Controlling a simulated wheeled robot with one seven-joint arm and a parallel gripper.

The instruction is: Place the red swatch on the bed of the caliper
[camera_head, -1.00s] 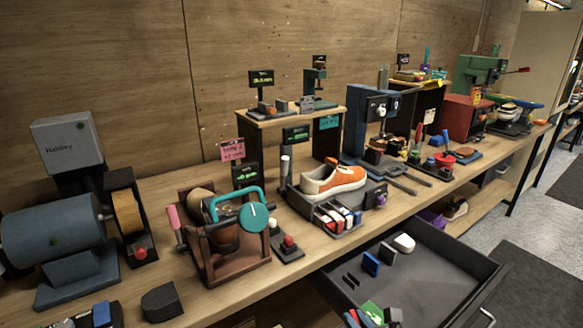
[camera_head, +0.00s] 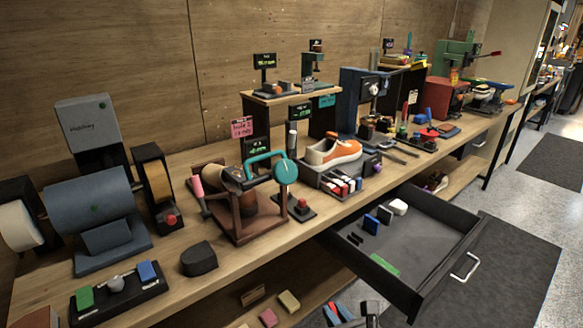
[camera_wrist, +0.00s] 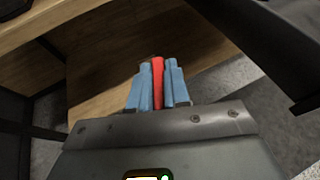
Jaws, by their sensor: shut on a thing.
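My gripper (camera_wrist: 159,84), with light blue fingers, is shut on the red swatch (camera_wrist: 157,76) in the wrist view; the swatch stands upright between the fingers. In the head view my gripper (camera_head: 339,313) is at the bottom edge, in front of the bench and left of the open drawer, below the bench top. Two small gauges stand on the raised shelf: a low one with a display (camera_head: 275,90) and a green upright one (camera_head: 309,72). I cannot tell which is the caliper, and its bed is too small to make out.
The open drawer (camera_head: 408,297) juts out from the bench and holds a green swatch (camera_head: 384,264), a blue block (camera_head: 370,225) and a white piece (camera_head: 398,207). The floor at right is clear.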

